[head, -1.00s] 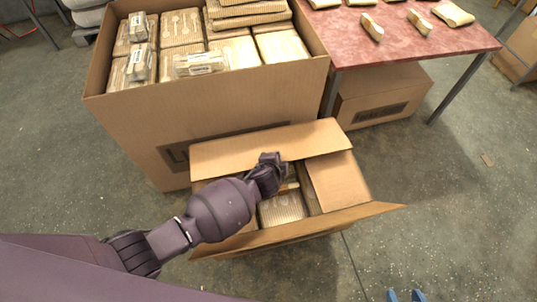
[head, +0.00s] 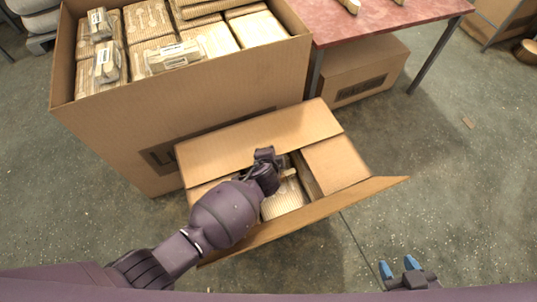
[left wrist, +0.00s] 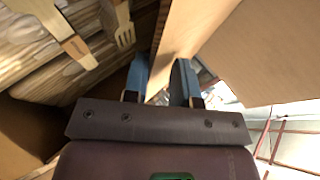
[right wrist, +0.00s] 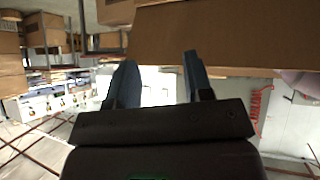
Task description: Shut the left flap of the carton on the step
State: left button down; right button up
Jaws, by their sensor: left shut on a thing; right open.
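The open carton (head: 300,222) stands low on the floor side of a bigger box; no separate step shows clearly. Its left flap (head: 201,191) is mostly hidden under my left arm in the head view. My left gripper (head: 276,167) is over the opening, shut on a cardboard edge that seems to be this flap, seen between its fingers in the left wrist view (left wrist: 166,62). Wooden cutlery packs (head: 284,197) lie inside. The right flap (head: 335,163) leans inward; the far flap (head: 255,142) and near flap (head: 350,204) slope outward. My right gripper (head: 400,270) is open and empty, apart from the carton.
A big carton (head: 120,135) full of cutlery packs stands right behind. A red-topped table (head: 390,22) is at the back right, with a closed carton (head: 362,76) beneath. Clear concrete floor lies to the right.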

pick_arm(q)
jog(key=shift+w+a, duration=0.1)
jog(key=shift+a, duration=0.05)
jog(key=c, duration=1.3)
grip_release()
jog(key=shift+o, duration=0.4)
pick_arm(e)
jog(key=shift+s+f, duration=0.1)
jog(key=shift+f, duration=0.15)
pick_arm(q)
jog(key=shift+w+r, duration=0.1)
jog(key=shift+r, duration=0.25)
jog(key=r+p, duration=0.1)
jog(key=r, duration=0.1)
jog(key=r+p, duration=0.1)
jog(key=r, duration=0.1)
jog(key=shift+w+r, duration=0.2)
jog(key=shift+r, duration=0.15)
notch_tip(320, 180, up, 14)
jog(key=p, duration=0.6)
jog(key=shift+s+r, duration=0.25)
pick_arm(e)
jog(key=shift+m, duration=0.6)
notch_tip(320, 180, up, 6)
jog(key=shift+d+f, duration=0.15)
